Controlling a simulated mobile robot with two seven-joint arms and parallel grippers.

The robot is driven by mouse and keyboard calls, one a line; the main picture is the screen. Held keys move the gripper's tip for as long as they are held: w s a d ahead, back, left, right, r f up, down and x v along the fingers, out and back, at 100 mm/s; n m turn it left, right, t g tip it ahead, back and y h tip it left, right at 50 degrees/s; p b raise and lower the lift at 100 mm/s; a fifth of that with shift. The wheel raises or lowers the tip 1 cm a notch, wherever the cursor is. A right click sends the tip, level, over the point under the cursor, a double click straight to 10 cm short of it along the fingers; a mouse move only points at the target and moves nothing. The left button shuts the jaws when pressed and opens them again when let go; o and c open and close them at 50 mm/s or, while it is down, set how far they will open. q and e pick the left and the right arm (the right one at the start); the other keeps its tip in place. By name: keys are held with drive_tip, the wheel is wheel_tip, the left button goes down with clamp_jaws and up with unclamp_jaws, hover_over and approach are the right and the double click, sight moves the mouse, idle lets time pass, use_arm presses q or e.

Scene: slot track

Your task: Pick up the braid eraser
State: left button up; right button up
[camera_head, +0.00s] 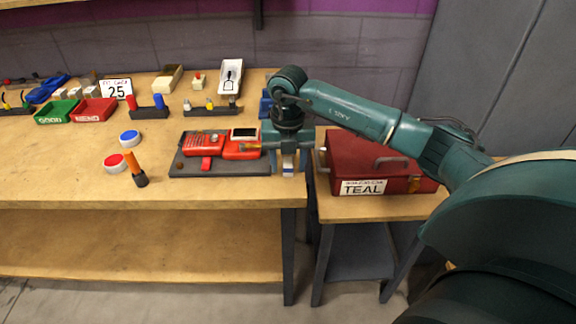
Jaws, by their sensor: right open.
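My right gripper (288,166) points down over the right front end of the wooden workbench (225,195), just right of a dark tray (225,171). Its fingers are apart. A small pale piece with a bluish mark (288,169) shows between the fingers; it may be the braid eraser, but it is too small to tell, and I cannot tell whether the fingers touch it. No other thing can be made out for sure as the braid eraser. My left gripper is out of view.
Red devices (205,142) lie on the tray close left of the gripper. A red toolbox (350,157) labelled TEAL stands on a lower stand at right.

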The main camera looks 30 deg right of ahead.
sight(288, 162)
drive_tip(key=shift+f, duration=0.1)
clamp_jaws()
idle(0.4)
wheel_tip(288, 162, up, 10)
drive_tip(key=shift+r, duration=0.1)
drive_tip(key=c, duration=0.6)
unclamp_jaws()
drive_tip(key=c, duration=0.4)
